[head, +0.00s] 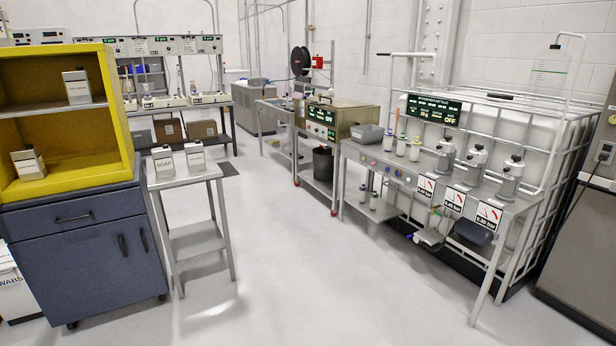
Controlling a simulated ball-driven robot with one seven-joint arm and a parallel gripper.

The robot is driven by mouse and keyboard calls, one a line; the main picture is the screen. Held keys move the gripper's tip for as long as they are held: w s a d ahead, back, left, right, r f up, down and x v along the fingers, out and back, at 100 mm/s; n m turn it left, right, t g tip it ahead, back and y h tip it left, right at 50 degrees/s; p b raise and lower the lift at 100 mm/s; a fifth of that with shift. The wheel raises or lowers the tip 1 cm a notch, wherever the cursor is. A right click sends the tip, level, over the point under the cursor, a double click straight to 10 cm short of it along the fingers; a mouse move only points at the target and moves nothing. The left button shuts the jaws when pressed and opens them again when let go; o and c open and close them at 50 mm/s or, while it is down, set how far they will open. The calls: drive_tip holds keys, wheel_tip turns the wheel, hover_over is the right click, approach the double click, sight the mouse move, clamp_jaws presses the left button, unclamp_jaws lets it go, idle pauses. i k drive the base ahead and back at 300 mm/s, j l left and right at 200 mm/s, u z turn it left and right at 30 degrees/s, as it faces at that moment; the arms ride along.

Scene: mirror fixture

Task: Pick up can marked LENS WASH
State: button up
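Several white rectangular cans with dark caps stand at the left. One can (77,87) is on the upper shelf of the yellow cabinet (108,85), and another can (29,164) is on its lower shelf. Two more stand side by side on a small steel table (182,176): a can marked SOAP (163,161) and a can (195,157) to its right. The labels on the other three are too small to read, so I cannot tell which is LENS WASH. My gripper is not in view.
A blue wheeled drawer cabinet (85,255) stands beneath the yellow one. A long steel bench (400,172) with bottles and gauges runs along the right, before a white caged tank (530,130). A dark bin (323,163) stands farther back. The middle floor is clear.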

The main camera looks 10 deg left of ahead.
sight(194, 151)
drive_tip(key=i+j+u, duration=0.25)
drive_tip(key=i+u, duration=0.15)
drive_tip(key=i+j+u, duration=0.1)
drive_tip(key=i+u, duration=0.7)
drive_tip(key=i+l+u, duration=0.25)
drive_tip(key=i+u, duration=0.15)
drive_tip(key=i+j+u, duration=0.15)
drive_tip(key=i+u, duration=0.75)
drive_tip(key=i+l+u, duration=0.1)
drive_tip(key=i+u, duration=0.35)
drive_tip(key=i+z, duration=0.15)
drive_tip(key=z, duration=1.85)
